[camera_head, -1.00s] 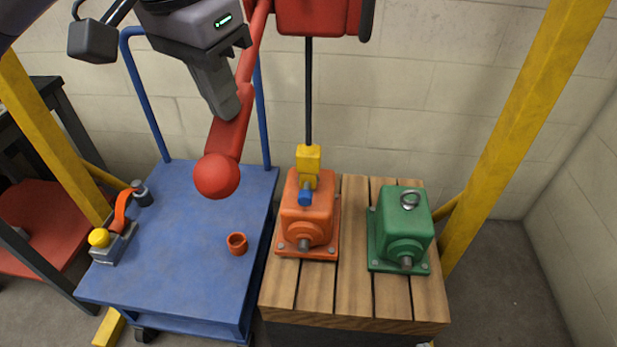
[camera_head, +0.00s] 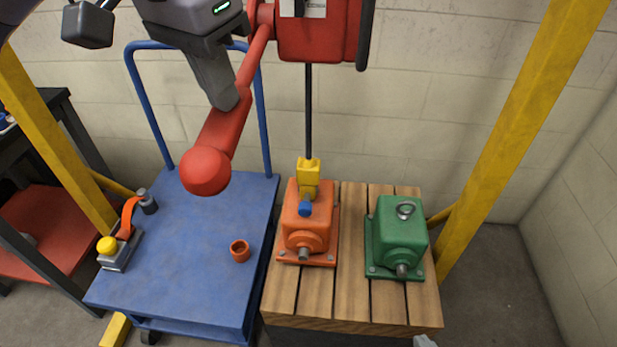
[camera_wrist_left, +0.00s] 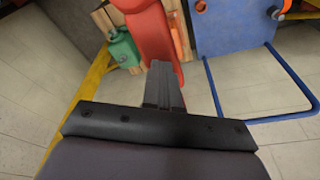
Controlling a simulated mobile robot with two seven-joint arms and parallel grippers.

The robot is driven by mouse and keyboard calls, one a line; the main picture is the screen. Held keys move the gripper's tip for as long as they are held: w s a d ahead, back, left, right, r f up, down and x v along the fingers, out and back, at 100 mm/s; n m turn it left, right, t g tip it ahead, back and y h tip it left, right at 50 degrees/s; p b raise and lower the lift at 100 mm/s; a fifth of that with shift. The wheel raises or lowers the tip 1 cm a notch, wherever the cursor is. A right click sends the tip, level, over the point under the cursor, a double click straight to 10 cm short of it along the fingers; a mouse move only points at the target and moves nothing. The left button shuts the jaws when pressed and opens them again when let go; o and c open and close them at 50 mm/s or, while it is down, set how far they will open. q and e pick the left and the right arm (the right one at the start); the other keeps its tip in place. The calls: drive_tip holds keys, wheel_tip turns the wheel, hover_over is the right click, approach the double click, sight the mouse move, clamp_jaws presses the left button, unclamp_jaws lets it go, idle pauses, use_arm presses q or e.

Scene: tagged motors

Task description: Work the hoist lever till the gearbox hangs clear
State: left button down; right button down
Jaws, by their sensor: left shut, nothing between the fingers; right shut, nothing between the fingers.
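The red hoist body (camera_head: 322,30) hangs at the top middle. Its red lever (camera_head: 222,130) slants down to the left and ends in a red ball (camera_head: 205,171). My left gripper (camera_head: 232,100) is shut and empty, its fingertips against or just over the lever's shaft; I cannot tell contact for sure. The wrist view shows the shut fingers (camera_wrist_left: 163,72) over the red lever (camera_wrist_left: 150,35). A black line runs down to a yellow hook block (camera_head: 308,170) at the orange gearbox (camera_head: 305,232), which sits on the wooden slats. My right gripper is not clearly in view.
A green gearbox (camera_head: 399,233) with a ring on top stands right of the orange one. A blue cart (camera_head: 190,240) at left holds an orange cup (camera_head: 240,250) and a yellow-knobbed device (camera_head: 116,252). Yellow frame legs (camera_head: 510,120) stand on both sides.

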use_arm(q)
wheel_tip(320, 180, up, 11)
drive_tip(key=p, duration=0.8)
drive_tip(key=shift+r+p, duration=0.15)
drive_tip(key=shift+p, duration=0.15)
drive_tip(key=shift+s+f+b, duration=0.1)
drive_tip(key=shift+f+b, duration=0.7)
drive_tip(key=shift+f, duration=0.55)
drive_tip(key=shift+s+f+b, duration=0.25)
drive_tip(key=shift+f+b, duration=0.9)
drive_tip(key=shift+f, duration=0.2)
drive_tip(key=shift+s+f+b, duration=0.2)
drive_tip(key=shift+f+b, duration=0.9)
drive_tip(key=shift+f, duration=0.35)
